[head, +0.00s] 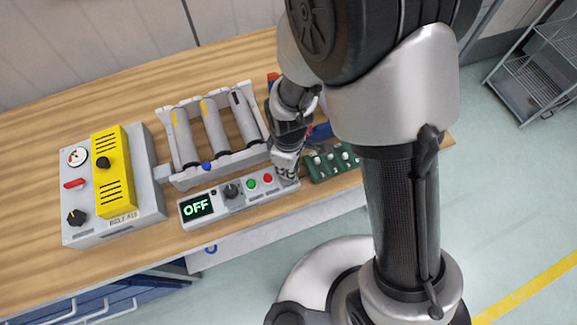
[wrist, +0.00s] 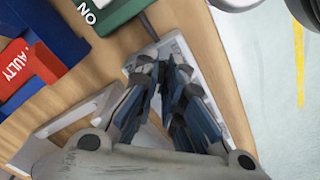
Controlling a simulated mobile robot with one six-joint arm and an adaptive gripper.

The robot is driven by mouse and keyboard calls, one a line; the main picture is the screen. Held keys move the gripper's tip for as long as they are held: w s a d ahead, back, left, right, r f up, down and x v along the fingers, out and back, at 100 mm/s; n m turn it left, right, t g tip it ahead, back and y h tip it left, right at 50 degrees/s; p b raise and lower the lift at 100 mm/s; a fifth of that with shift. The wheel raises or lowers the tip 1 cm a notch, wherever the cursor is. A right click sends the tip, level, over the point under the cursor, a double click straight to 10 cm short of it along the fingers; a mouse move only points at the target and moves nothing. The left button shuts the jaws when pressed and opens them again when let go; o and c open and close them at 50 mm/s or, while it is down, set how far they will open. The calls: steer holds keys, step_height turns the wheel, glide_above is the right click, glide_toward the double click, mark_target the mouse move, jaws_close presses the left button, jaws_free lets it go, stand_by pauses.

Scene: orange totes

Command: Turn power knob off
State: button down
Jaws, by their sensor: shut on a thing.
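The control panel (head: 214,217) is a long pale box on the table with a display reading OFF (head: 197,207). A black knob (head: 231,191), a green button (head: 251,184) and a red button (head: 268,178) sit on its top. My gripper (head: 286,173) points down at the panel's right end, to the right of the red button. In the wrist view my gripper's fingers (wrist: 163,72) are closed together over the pale panel (wrist: 216,85). They are shut on what appears to be the power knob, mostly hidden between them.
A green board (head: 333,163) with white parts lies just right of the panel. A rack with several cylinders (head: 215,135) stands behind it. A grey and yellow control box (head: 113,180) is at left.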

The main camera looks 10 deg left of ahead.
steer(key=c, duration=2)
jaws_free()
steer(key=shift+o, duration=0.2)
step_height(320, 180, up, 12)
